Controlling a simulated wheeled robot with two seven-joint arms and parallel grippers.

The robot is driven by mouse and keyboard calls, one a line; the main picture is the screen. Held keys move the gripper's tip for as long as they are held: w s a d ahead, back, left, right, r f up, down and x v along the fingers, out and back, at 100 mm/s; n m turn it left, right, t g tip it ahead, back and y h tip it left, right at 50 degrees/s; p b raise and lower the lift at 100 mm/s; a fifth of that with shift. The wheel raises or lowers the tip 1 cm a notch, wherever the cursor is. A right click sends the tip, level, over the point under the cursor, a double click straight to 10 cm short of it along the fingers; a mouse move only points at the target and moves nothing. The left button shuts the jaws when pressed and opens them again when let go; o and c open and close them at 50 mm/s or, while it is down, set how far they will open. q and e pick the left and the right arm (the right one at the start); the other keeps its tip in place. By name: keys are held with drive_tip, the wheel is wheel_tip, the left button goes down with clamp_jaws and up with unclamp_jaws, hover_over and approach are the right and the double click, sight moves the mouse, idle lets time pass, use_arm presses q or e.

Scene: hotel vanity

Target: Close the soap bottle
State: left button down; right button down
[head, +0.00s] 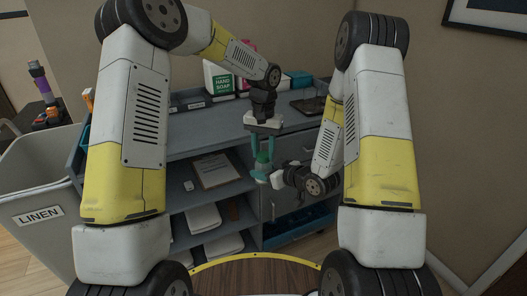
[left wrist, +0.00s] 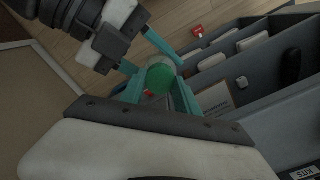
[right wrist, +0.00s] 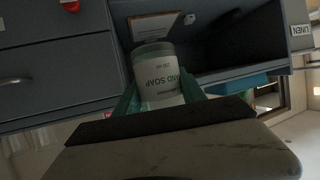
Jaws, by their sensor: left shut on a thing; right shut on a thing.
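The soap bottle (right wrist: 160,84) is a small pale cylinder with a "HAND SOAP" label. My right gripper (right wrist: 165,98) is shut around its body and holds it in the air in front of the cart. My left gripper (head: 262,160) comes down from above, its teal fingers shut on the green cap (left wrist: 160,79). In the head view the cap (head: 263,158) is directly above the bottle, close to or touching it. I cannot tell whether the cap sits fully on the neck. In the left wrist view my right gripper (left wrist: 148,62) shows just beyond the cap.
A grey cart (head: 190,146) with open shelves stands behind the grippers. A clipboard (head: 215,170) and folded white items lie on its shelves. A large hand soap container (head: 219,80) stands on its top. A linen bin (head: 35,190) is at the left.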

use_arm(q)
drive_tip(key=m, duration=0.4)
drive_tip(key=c, duration=0.9)
unclamp_jaws()
drive_tip(key=shift+r, duration=2.25)
drive_tip(key=shift+r, duration=0.1)
drive_tip(key=shift+c, duration=0.3)
wheel_tip(320, 180, up, 3)
drive_tip(key=n, duration=0.3)
drive_tip(key=shift+r+n, duration=0.15)
drive_tip(key=shift+n, duration=0.25)
